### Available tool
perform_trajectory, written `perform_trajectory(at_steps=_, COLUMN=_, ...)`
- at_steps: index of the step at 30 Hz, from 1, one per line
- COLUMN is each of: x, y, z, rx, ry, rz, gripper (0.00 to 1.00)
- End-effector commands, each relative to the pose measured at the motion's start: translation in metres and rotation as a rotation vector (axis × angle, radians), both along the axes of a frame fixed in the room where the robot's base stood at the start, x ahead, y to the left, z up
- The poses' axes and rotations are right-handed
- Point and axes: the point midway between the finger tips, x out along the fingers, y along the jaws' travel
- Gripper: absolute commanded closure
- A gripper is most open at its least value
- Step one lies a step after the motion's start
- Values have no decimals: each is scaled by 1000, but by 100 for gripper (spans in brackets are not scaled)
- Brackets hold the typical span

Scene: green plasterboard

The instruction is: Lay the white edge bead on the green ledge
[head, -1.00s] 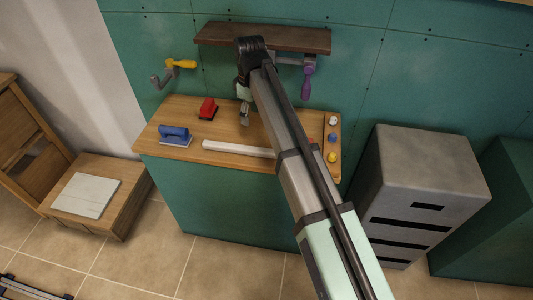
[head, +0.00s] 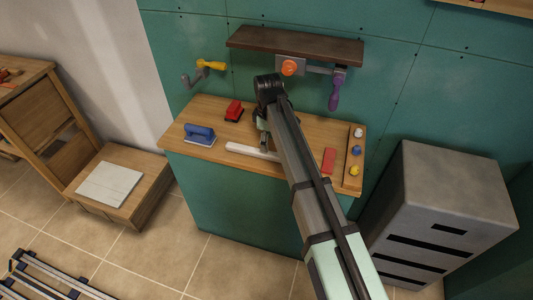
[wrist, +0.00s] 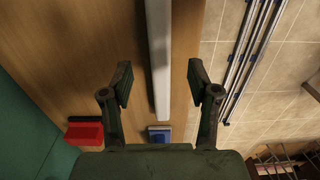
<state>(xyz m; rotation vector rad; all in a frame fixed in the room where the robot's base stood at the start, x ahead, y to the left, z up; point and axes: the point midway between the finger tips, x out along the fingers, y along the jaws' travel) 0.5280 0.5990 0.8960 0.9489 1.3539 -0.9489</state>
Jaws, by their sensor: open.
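The white edge bead (head: 250,151) is a long narrow strip lying on the wooden bench top (head: 212,112). It also shows in the wrist view as a pale bar (wrist: 160,50). My gripper (wrist: 159,82) is open, with one finger on each side of the bead and a gap on both sides. In the head view my gripper (head: 264,138) is low over the bench near the bead, and my arm hides the bead's right end. I cannot make out a separate green ledge; the wall shelf (head: 295,45) looks dark brown.
A blue float (head: 200,135) and a red tool (head: 234,110) lie left on the bench. A red block (head: 329,160) and a strip with coloured knobs (head: 354,160) lie right. A yellow-handled crank (head: 211,65) and a purple handle (head: 335,93) stick out from the wall.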

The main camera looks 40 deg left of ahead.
Motion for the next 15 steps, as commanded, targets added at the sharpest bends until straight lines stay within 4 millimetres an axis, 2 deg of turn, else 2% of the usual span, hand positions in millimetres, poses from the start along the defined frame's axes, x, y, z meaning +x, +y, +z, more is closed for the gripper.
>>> perform_trajectory(at_steps=8, x=0, y=1, z=-11, rx=-1, ry=1, rz=0, gripper=40)
perform_trajectory(at_steps=15, x=-1, y=3, z=-39, rx=-2, ry=2, rz=-1, gripper=40)
